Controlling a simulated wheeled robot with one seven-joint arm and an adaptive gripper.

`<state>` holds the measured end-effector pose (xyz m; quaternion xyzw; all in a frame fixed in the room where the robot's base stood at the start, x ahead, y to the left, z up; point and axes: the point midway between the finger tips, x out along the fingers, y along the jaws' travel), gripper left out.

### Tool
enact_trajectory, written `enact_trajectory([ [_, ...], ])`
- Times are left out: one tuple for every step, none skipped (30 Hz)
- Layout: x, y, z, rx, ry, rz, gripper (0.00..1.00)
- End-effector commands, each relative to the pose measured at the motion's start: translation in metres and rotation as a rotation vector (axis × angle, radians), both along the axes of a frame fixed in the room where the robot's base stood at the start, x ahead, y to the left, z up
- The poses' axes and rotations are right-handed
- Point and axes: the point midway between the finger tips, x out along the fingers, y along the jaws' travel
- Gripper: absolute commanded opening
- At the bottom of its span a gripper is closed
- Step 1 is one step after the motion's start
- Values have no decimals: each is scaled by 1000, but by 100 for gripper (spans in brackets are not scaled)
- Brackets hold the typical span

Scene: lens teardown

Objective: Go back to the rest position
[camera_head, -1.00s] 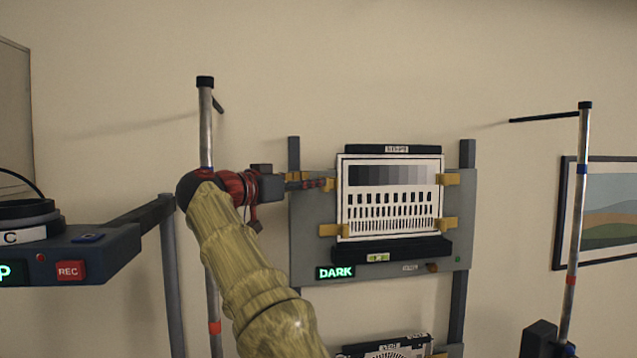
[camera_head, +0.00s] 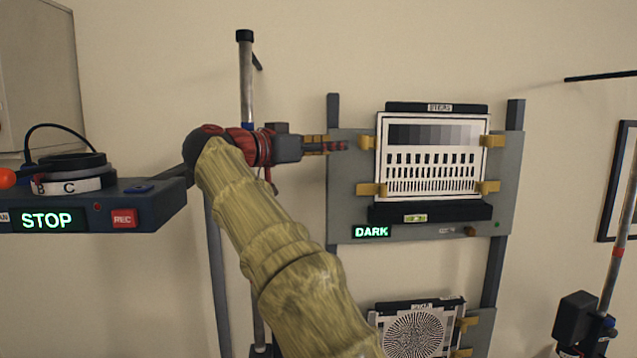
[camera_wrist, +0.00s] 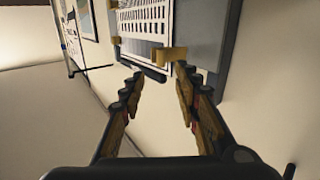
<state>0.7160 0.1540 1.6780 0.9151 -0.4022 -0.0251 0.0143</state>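My gripper (camera_wrist: 158,82) is open and empty in the wrist view, its two fingers apart with nothing between them. In the head view my gripper (camera_head: 335,147) points right, at the left edge of the grey chart board (camera_head: 345,205). The test chart (camera_head: 433,155) with grey steps and black bars is held on that board by yellow clips. From the head view I cannot tell whether my fingertips touch the board. In the wrist view the chart (camera_wrist: 145,22) and a yellow clip (camera_wrist: 170,57) lie beyond the fingertips.
A dark console (camera_head: 150,200) at the left shows STOP and a REC button, with a ringed dial on top. A lower chart with a radial pattern (camera_head: 415,333) hangs below. A DARK sign (camera_head: 371,231) glows on the board. A pole stand (camera_head: 614,250) is at the right.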

Motion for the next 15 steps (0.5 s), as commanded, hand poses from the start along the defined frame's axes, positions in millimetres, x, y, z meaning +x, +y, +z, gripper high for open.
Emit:
enact_trajectory([
  [-2,-13,-1,1,33,5,32],
  [-3,-20,-5,0,63,13,32],
  [-6,-31,-11,0,110,25,32],
  [-8,-41,-17,0,150,36,32],
  [-11,-50,-25,1,193,50,32],
  [-16,-63,-36,4,252,67,32],
  [-21,-72,-44,7,293,83,32],
  [-27,-82,-53,11,335,98,32],
  [-36,-93,-65,17,391,121,32],
  [-44,-102,-75,24,432,136,32],
  [-52,-110,-86,29,471,155,32],
  [-65,-121,-101,40,524,179,32],
  [-75,-129,-112,48,560,198,32],
  [-86,-136,-123,57,596,217,32],
  [-101,-145,-139,71,642,243,32],
])
